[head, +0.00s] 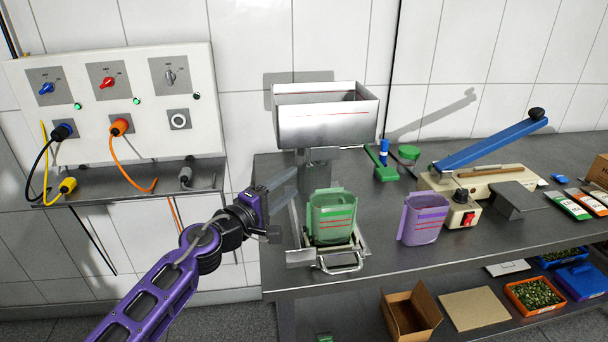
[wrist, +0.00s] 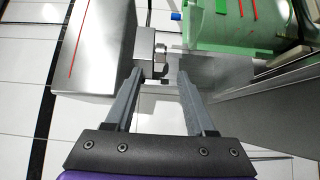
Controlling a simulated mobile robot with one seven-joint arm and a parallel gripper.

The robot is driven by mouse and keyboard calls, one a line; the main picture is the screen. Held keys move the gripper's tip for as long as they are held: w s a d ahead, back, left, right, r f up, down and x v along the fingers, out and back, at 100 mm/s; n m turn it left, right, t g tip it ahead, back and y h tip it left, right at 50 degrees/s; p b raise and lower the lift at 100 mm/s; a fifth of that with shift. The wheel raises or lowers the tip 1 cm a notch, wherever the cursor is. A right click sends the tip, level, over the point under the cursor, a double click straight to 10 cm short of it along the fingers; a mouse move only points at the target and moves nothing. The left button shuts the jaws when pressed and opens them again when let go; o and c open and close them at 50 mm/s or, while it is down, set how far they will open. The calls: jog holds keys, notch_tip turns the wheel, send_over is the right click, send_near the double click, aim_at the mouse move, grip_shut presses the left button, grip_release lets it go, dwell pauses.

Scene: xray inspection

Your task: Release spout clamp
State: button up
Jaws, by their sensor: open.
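A steel hopper (head: 325,118) stands at the back left of the bench, with its spout (head: 318,170) below it. A green pouch (head: 332,215) stands upright in a metal holder under and in front of the spout. My gripper (head: 288,192) is to the left of the spout, fingers pointing toward it. In the wrist view my gripper (wrist: 160,74) is open. A small metal fitting (wrist: 154,52), perhaps the spout clamp, shows just beyond and between the fingertips, beside the hopper (wrist: 104,45). I cannot tell whether the fingers touch it. The green pouch (wrist: 235,22) shows at top right.
A pull-out tray with a handle (head: 340,264) is at the bench's front left edge. A purple pouch (head: 423,218) stands to its right. A sealer with a blue lever (head: 490,140) is farther right. A switch panel (head: 118,100) hangs on the left wall.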

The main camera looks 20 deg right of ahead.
aim_at(308, 170)
jog(key=x, duration=0.6)
jog(key=shift+d, duration=0.1)
grip_shut()
